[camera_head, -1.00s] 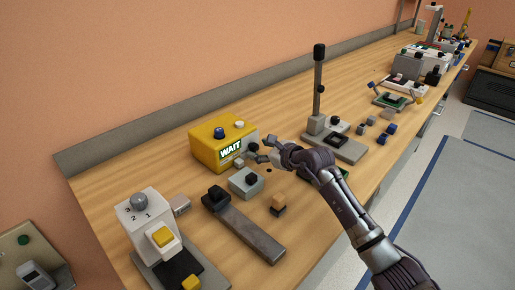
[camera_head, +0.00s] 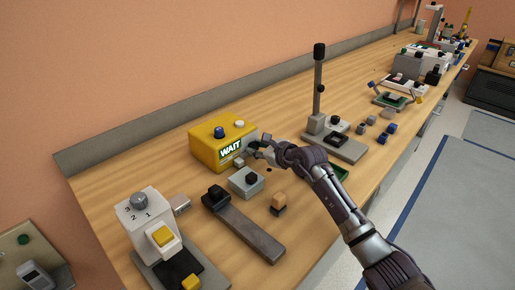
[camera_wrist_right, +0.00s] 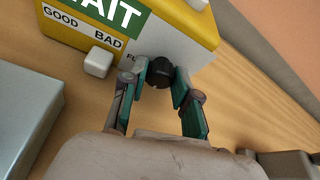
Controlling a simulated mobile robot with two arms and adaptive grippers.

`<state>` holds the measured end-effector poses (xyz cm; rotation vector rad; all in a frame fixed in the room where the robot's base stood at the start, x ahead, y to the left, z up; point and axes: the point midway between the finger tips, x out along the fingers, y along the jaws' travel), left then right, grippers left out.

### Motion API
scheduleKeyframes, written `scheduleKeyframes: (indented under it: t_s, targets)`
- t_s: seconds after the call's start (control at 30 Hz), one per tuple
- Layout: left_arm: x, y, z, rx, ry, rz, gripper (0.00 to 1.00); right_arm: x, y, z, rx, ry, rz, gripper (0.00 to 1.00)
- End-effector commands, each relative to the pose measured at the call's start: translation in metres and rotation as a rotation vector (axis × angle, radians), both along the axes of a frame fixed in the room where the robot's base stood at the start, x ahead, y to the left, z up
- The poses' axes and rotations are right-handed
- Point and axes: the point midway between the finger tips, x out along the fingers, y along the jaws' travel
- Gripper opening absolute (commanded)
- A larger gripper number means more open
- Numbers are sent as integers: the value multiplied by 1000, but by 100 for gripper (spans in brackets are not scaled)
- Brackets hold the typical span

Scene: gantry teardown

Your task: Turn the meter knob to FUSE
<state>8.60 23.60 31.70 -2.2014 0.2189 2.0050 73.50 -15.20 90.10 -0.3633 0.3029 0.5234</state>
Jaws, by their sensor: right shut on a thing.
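The yellow meter (camera_head: 205,149) stands on the bench with a green WAIT display on its front. In the right wrist view, the meter (camera_wrist_right: 190,18) shows its GOOD and BAD labels and a grey panel. The dark knob (camera_wrist_right: 158,73) is on this panel, beside a partly hidden label starting with "FU". My right gripper (camera_wrist_right: 161,80) is shut on the knob, one finger on each side. In the head view, my right gripper (camera_head: 255,151) is at the meter's right front, where the knob is hard to make out. My left gripper is not in view.
A grey box with a black knob (camera_head: 247,182) stands just in front of the meter. A long dark bar fixture (camera_head: 245,229) lies nearer. A fixture with a tall post (camera_head: 318,90) stands to the right, with several small blocks beyond.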

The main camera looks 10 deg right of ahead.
Motion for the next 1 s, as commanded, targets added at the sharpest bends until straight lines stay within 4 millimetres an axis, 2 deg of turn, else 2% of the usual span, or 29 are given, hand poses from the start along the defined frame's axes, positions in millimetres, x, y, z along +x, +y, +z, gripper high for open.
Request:
scheduleKeyframes:
  t_s: [0.37,0.67,1.0]
  targets:
    - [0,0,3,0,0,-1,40,0,-2,0,103,72,-1,0]
    - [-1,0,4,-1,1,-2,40,2,-4,-1,318,214,-3,0]
    - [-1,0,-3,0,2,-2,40,3,-5,-3,584,390,-4,0]
